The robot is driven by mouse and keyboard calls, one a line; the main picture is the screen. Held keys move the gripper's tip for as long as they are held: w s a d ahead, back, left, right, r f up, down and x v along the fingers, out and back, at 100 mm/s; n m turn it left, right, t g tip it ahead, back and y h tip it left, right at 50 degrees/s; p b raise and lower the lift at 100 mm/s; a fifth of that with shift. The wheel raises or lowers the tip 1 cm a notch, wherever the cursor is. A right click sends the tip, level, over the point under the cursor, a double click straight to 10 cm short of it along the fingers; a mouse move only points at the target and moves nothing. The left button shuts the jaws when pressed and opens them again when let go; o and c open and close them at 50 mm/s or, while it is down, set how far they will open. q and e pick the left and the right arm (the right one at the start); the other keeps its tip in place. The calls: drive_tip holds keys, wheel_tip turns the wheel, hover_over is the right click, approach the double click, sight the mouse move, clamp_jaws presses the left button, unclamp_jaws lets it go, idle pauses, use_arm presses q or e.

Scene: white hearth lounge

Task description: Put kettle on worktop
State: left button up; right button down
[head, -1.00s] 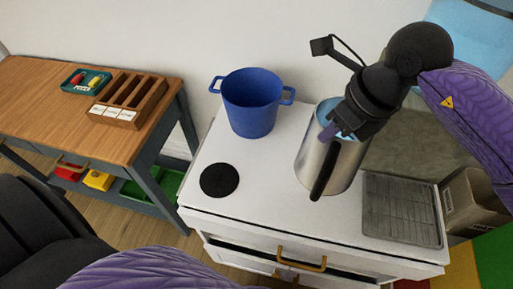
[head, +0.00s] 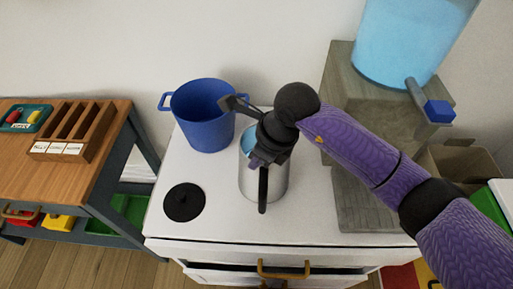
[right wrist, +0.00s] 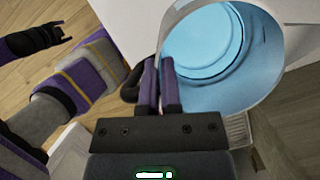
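The kettle (head: 275,186) is a steel jug with a black handle and blue water inside. In the head view it is upright over the white worktop (head: 225,222); whether its base touches cannot be told. My right gripper (head: 257,160) is at the handle's top beside the rim, fingers close together on it. In the right wrist view, the kettle's open top (right wrist: 205,45) is beside the fingers (right wrist: 159,88), with part of the dark handle to their left. My left gripper (right wrist: 38,38) shows at upper left there, fingers apart and empty, away from the kettle.
A blue pot (head: 205,118) stands behind and left of the kettle. A black round plate (head: 184,202) lies front left. A water dispenser (head: 350,110) with a blue tap stands right, its grey tray (head: 375,208) on the worktop. A wooden table (head: 80,170) is further left.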

drive_tip(key=shift+f, duration=0.85)
drive_tip(key=c, duration=0.8)
unclamp_jaws()
drive_tip(key=shift+r, duration=0.3)
drive_tip(key=p+v, duration=0.2)
drive_tip(key=v, duration=0.9)
drive_tip(key=shift+d+r, duration=0.15)
drive_tip(key=shift+r, duration=0.15)
